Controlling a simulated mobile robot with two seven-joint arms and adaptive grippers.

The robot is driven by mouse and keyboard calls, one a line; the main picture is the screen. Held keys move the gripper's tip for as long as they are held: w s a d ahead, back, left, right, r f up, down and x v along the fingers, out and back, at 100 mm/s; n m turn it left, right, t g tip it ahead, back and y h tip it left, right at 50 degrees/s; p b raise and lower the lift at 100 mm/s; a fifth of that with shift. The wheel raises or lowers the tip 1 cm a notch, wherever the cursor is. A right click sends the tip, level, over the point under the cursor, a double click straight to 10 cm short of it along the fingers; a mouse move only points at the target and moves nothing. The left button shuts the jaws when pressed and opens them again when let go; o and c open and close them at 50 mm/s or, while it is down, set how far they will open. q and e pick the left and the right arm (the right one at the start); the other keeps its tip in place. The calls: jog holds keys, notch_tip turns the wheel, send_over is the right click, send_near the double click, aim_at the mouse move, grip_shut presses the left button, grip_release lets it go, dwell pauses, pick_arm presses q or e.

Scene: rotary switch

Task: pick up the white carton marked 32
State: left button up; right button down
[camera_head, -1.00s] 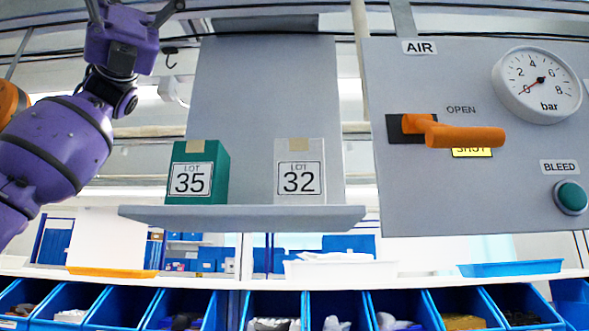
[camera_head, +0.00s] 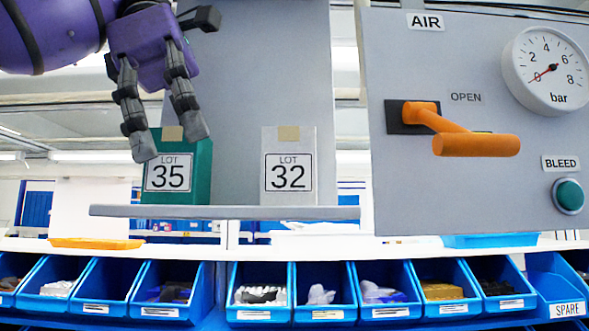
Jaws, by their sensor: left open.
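The white carton marked 32 (camera_head: 289,197) stands upright on the right part of a grey shelf (camera_head: 240,212), its label facing me. A green carton marked 35 (camera_head: 203,196) stands to its left, with a gap between them. My left gripper (camera_head: 170,144) hangs from the upper left with its fingers spread, empty, pointing down. Its fingers overlap the upper part of the green carton in the picture; whether they touch it I cannot tell. It is left of the white carton and apart from it. My right gripper is not in view.
A grey panel (camera_head: 400,200) stands right of the shelf, with an orange lever (camera_head: 475,145) sticking out, a gauge (camera_head: 548,70) and a green button (camera_head: 569,195). Blue bins (camera_head: 262,314) line the counter below. The space above the white carton is clear.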

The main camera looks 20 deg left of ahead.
aim_at(289, 163)
pick_arm(q)
jog(key=shift+d, duration=0.6)
jog(key=d, duration=0.2)
jog(key=w+d, duration=0.1)
jog(key=d, duration=0.3)
jog(key=shift+w+d, duration=0.15)
jog(key=shift+w, duration=0.25)
jog(key=d, duration=0.1)
jog(key=w+d+f, duration=0.1)
jog(key=d, duration=0.2)
jog(key=shift+w+f, duration=0.15)
jog(key=shift+f, duration=0.1)
jog(key=shift+d+f, duration=0.1)
jog(key=shift+f, duration=0.2)
jog(key=shift+a+f, duration=0.2)
jog(key=shift+f, duration=0.1)
jog(key=shift+d, duration=0.1)
jog(key=shift+d, duration=0.1)
jog(key=shift+c, duration=1.2)
jog(key=c, duration=1.1)
